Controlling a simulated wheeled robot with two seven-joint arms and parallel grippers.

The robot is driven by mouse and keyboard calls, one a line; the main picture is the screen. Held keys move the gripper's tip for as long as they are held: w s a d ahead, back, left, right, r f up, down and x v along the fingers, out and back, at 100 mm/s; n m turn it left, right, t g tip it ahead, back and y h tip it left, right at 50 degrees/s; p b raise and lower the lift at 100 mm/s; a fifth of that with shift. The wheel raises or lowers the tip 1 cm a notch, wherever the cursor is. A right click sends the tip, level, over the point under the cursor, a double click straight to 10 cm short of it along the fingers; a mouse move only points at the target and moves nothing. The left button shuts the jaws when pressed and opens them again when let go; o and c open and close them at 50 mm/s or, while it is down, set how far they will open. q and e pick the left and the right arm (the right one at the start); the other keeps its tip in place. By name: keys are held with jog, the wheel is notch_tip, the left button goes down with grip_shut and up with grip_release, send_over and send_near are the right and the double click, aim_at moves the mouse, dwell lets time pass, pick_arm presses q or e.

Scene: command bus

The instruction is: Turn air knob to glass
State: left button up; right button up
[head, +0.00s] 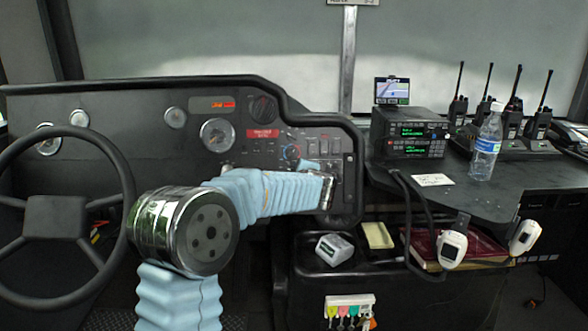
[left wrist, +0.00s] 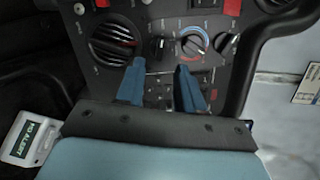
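The control panel (head: 300,140) on the dashboard carries several knobs. One knob with a blue and red ring (head: 291,152) also shows in the left wrist view (left wrist: 195,43). A dark knob (left wrist: 160,45) sits to its left and another dark knob (left wrist: 226,43) to its right. I cannot read which is the air knob. My left gripper (left wrist: 159,66) is open, its two blue fingers apart and empty, just below the knobs in the wrist view. In the head view the left gripper (head: 309,164) is at the panel, partly hidden by my arm. My right gripper is not in view.
A steering wheel (head: 55,217) stands at the left. A round vent (left wrist: 112,42) lies beside the knobs. A radio unit (head: 408,135), a bottle (head: 485,145) and several handheld radios (head: 538,120) stand on the right counter. Handsets (head: 452,248) hang below it.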

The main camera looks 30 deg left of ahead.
pick_arm(q)
jog(key=p+x, duration=0.1)
jog(key=x, duration=0.4)
jog(key=shift+w+a+f, duration=0.1)
jog(key=shift+w+a, duration=0.1)
jog(key=shift+a, duration=0.05)
grip_shut()
